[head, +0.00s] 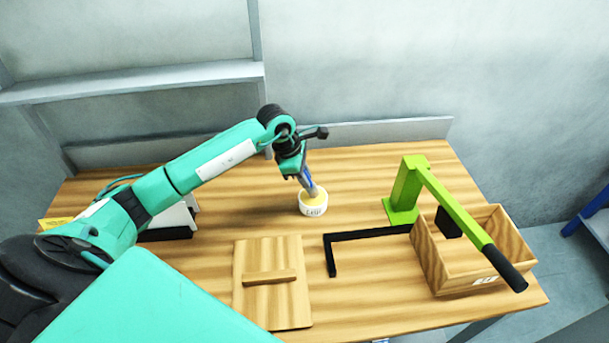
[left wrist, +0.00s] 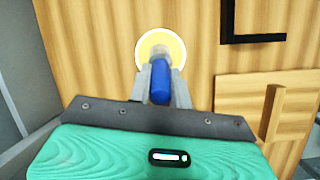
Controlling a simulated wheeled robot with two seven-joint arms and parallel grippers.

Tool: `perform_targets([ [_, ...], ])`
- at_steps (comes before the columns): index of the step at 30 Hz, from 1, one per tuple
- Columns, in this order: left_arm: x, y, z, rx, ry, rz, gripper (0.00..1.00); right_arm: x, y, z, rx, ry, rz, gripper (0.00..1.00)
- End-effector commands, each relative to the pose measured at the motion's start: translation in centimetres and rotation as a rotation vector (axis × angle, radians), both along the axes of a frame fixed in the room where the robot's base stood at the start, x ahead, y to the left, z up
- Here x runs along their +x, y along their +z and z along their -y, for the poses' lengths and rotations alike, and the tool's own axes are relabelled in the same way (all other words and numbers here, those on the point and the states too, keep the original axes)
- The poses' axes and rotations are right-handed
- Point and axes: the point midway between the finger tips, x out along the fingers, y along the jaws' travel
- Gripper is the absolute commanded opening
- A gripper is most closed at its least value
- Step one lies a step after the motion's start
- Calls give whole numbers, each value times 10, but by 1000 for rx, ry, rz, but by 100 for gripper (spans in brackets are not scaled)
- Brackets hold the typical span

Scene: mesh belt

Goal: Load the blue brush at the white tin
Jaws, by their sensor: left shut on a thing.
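The white tin (head: 313,206) stands on the wooden table near its middle, with yellow inside its round opening. It also shows in the left wrist view (left wrist: 142,53) as a white ring around yellow. My left gripper (head: 304,178) is just above the tin and shut on the blue brush (head: 311,189). In the left wrist view the blue handle (left wrist: 160,84) sits between the fingers (left wrist: 160,88), with the brush's far end over the tin's opening. I cannot tell whether the bristles touch the yellow. My right gripper is not in view.
A wooden board with a raised bar (head: 270,304) lies in front of the tin. A black angled piece (head: 365,235) is right of it. A green lever press (head: 405,193) and an open wooden box (head: 440,283) stand at the right. The table's back middle is clear.

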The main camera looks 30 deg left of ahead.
Motion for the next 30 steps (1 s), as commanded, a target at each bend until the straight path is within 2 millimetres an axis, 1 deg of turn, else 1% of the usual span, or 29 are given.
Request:
perform_targets([
  [18,0,-8,0,0,0,0,0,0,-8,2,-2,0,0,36],
  [30,0,-7,0,0,0,0,0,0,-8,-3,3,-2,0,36],
])
